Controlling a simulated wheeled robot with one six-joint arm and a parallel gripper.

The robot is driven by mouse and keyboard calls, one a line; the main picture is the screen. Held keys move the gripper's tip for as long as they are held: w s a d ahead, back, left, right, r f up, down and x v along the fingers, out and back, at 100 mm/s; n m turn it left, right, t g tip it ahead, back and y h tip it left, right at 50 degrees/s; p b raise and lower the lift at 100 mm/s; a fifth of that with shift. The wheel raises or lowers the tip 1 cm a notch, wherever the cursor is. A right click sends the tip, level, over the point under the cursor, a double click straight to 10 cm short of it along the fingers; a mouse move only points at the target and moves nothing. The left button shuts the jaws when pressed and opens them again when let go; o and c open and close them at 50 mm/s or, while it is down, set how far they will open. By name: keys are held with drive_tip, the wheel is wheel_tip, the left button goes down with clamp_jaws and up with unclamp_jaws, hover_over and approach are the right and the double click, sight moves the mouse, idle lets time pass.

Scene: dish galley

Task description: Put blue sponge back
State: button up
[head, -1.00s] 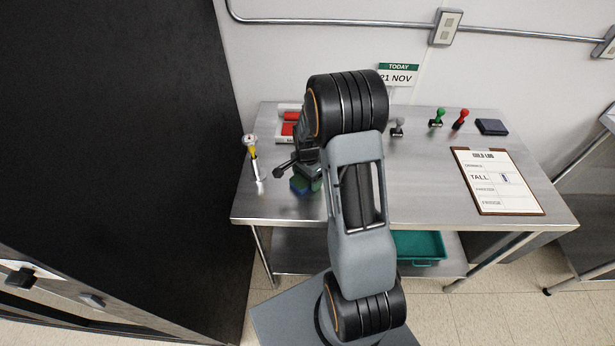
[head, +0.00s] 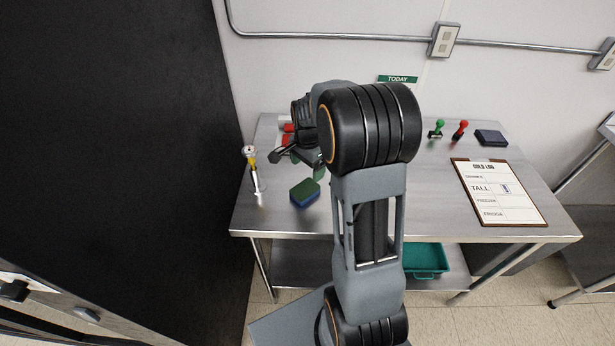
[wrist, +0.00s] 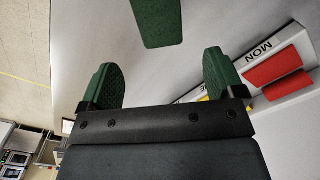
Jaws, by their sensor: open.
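The blue sponge (head: 305,193), with a green scouring face on top, lies on the steel table near its front left edge. In the wrist view, its green face (wrist: 157,20) shows at the top, beyond and between the fingertips, partly cut off by the frame. My gripper (head: 297,166) is behind the sponge in the head view, apart from it. In the wrist view, my gripper (wrist: 161,68) is open and empty, with green pads on both fingers. A white holder (wrist: 290,65) with a MON label and red blocks lies to the right; my arm hides much of it in the head view.
A gauge with a yellow collar and a pale stem (head: 253,170) stands left of the sponge. A clipboard (head: 497,192), green stamp (head: 438,129), red stamp (head: 460,130) and dark pad (head: 491,138) are at right. A teal tray (head: 425,260) sits below. A dark panel (head: 110,150) borders the left.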

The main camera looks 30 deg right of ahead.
drive_tip(key=s+a+r+n+t, duration=0.2)
drive_tip(key=s+a+r+n, duration=0.3)
drive_tip(key=s+n, duration=0.2)
drive_tip(key=s+a+r+n+t, duration=0.2)
drive_tip(key=s+a+r+n, duration=0.3)
drive_tip(key=s, duration=0.4)
drive_tip(key=shift+s+a+r+n, duration=0.25)
drive_tip(key=shift+r+n, duration=0.3)
drive_tip(key=shift+n, duration=0.85)
